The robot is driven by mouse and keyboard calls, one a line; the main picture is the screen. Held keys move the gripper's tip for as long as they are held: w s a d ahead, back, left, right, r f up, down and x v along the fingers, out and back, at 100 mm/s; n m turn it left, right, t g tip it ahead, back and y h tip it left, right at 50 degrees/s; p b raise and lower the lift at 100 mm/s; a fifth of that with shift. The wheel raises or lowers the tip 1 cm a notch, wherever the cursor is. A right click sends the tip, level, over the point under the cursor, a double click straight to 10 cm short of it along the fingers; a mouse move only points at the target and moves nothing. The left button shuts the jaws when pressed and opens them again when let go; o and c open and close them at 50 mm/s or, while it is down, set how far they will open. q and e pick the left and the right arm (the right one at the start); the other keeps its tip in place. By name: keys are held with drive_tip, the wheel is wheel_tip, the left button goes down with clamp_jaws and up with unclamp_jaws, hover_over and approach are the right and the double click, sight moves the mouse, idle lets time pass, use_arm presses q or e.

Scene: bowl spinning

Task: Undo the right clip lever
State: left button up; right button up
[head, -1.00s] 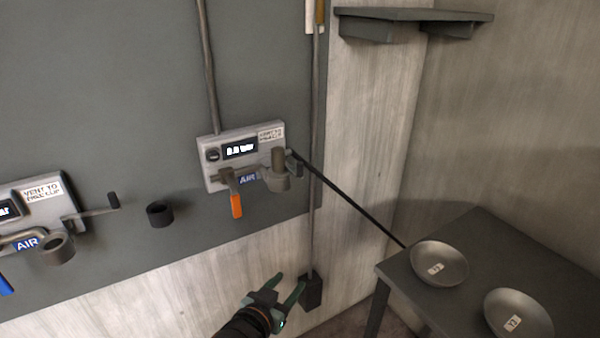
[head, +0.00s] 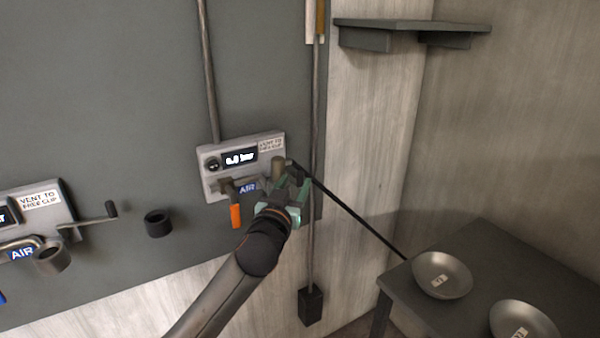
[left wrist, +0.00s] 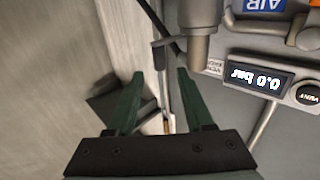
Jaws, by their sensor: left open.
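The right panel (head: 212,186) is a grey wall box with a lit "0.0 bar" display and an orange handle (head: 235,215). Its clip lever is a small dark crank at the panel's right side, mostly hidden by my gripper in the head view. In the left wrist view the lever (left wrist: 158,56) shows between the tips of my left gripper (left wrist: 160,74), beside a brown-grey cylinder (left wrist: 197,48). My left gripper (head: 290,180) is open at the panel's lower right. I cannot tell whether a finger touches the lever. My right gripper is not in view.
A thin black bar (head: 352,214) slants from the panel down to a dark table (head: 478,245) with two metal bowls (head: 442,275) (head: 525,325). A vertical pipe (head: 312,240) runs just right of the panel. A similar left panel (head: 66,197) has its own crank.

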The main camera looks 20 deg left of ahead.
sight(299, 176)
use_arm(q)
drive_tip(key=shift+w+a, duration=0.15)
drive_tip(key=shift+w, duration=2.5)
drive_tip(key=shift+c, duration=0.3)
clamp_jaws()
